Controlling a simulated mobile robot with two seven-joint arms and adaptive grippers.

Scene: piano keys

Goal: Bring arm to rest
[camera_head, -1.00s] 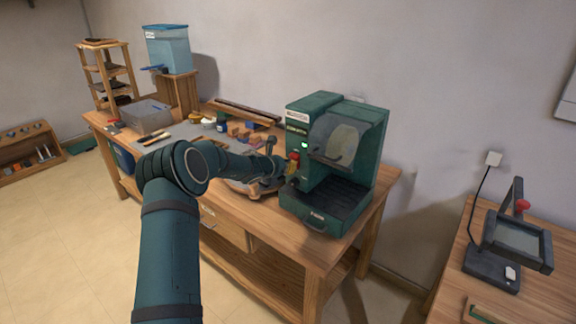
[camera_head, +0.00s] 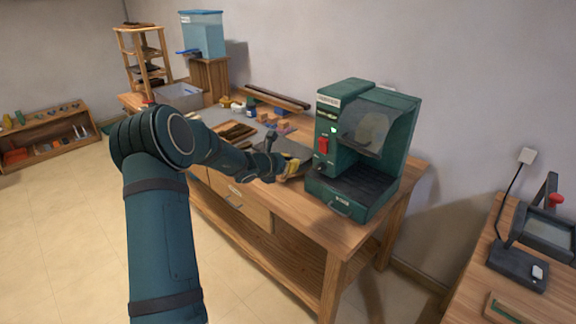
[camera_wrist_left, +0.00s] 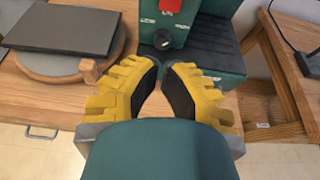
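My left arm (camera_head: 160,220) reaches up from the bottom of the head view and bends right over the bench. My left gripper (camera_head: 291,168), with yellow fingers, is above the bench just left of the green machine (camera_head: 345,155). In the left wrist view its fingers (camera_wrist_left: 162,70) have a narrow gap between them, with nothing held. The machine's red switch (camera_head: 322,145) is clear of the fingers and apart from them; it also shows at the top of the wrist view (camera_wrist_left: 170,6). My right gripper is not in view.
The wooden bench (camera_head: 300,222) carries the machine, a round turntable with a dark board (camera_wrist_left: 62,27), small blocks and a grey bin (camera_head: 180,95). A second table (camera_head: 550,275) with a dark device stands at right. The floor at left is open.

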